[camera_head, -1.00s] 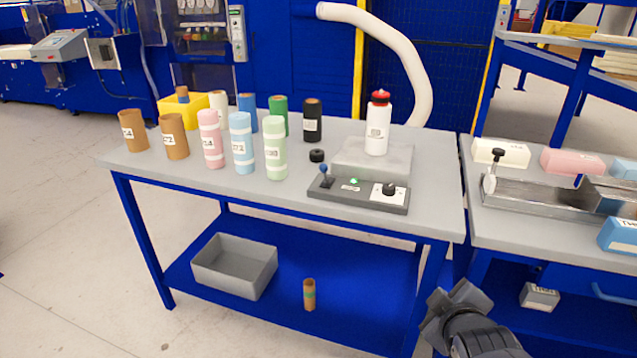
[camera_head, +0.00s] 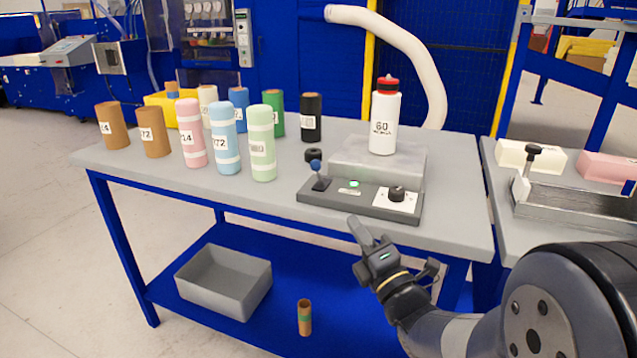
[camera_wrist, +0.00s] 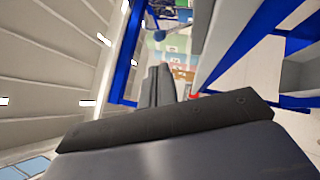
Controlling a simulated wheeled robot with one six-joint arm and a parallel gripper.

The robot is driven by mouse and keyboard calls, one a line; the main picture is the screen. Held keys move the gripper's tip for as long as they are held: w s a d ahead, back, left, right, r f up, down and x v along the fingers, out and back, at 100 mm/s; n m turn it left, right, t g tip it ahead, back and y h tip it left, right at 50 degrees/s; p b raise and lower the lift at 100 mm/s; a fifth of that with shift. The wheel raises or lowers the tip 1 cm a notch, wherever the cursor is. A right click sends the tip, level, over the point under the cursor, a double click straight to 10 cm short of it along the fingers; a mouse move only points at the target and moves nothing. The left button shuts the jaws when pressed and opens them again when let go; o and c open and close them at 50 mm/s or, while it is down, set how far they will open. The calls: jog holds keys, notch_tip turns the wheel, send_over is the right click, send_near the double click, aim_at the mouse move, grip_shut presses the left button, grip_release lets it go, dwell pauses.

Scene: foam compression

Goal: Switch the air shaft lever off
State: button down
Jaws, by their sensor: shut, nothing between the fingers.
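A dark control box (camera_head: 349,205) lies on the grey table in the head view.
A grey block (camera_head: 375,160) behind the box carries a white bottle (camera_head: 385,122) with a red cap. Several coloured rolls (camera_head: 225,140) stand on the left of the table. A metal fixture (camera_head: 575,200) stands on the right table. The table's front left is clear.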

aim_at(318, 168)
jog(key=shift+r, duration=0.1)
jog(key=p+x, duration=0.2)
jog(key=x, duration=1.2)
jog(key=shift+r, duration=0.1)
jog(key=shift+r, duration=0.1)
